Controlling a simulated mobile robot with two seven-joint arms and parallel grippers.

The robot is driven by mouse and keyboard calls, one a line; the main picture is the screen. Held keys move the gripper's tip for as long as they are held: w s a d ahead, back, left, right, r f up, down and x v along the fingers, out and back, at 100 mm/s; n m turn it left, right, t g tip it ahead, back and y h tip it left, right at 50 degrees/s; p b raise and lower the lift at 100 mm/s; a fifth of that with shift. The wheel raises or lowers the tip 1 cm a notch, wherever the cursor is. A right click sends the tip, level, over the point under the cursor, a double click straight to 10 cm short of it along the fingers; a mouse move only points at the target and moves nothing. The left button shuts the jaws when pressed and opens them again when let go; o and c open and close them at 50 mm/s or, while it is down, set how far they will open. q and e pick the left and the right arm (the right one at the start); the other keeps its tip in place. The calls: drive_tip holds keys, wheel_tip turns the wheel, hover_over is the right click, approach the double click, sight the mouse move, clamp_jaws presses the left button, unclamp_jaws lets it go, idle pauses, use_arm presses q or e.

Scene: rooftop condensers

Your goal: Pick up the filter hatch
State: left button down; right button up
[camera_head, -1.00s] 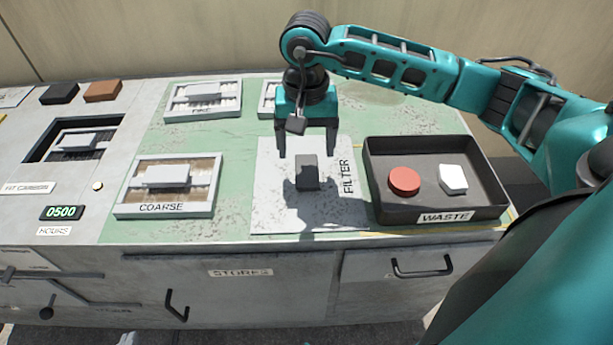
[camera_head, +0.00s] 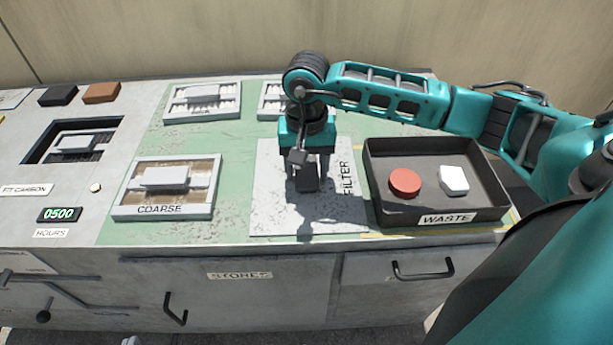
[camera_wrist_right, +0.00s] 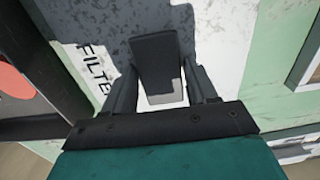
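The filter hatch (camera_head: 265,210) is a pale, speckled flat plate marked FILTER, lying on the green worktop with a dark block handle (camera_head: 307,180) on it. My right gripper (camera_head: 307,196) points down over the hatch, its fingers on either side of the handle. In the right wrist view the handle (camera_wrist_right: 157,62) stands between the two fingers (camera_wrist_right: 160,85), with narrow gaps showing, so the gripper looks open. The hatch plate (camera_wrist_right: 222,50) lies flat beneath it. My left gripper is not in view.
A dark WASTE tray (camera_head: 437,207) with a red disc (camera_head: 404,183) and a white piece (camera_head: 453,180) stands right of the hatch. A COARSE filter frame (camera_head: 165,188) lies left. More frames (camera_head: 203,100) lie behind. A recessed slot (camera_head: 75,141) is at far left.

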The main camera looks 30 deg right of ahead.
drive_tip(key=c, duration=0.9)
drive_tip(key=shift+c, duration=0.4)
drive_tip(key=shift+r, duration=0.2)
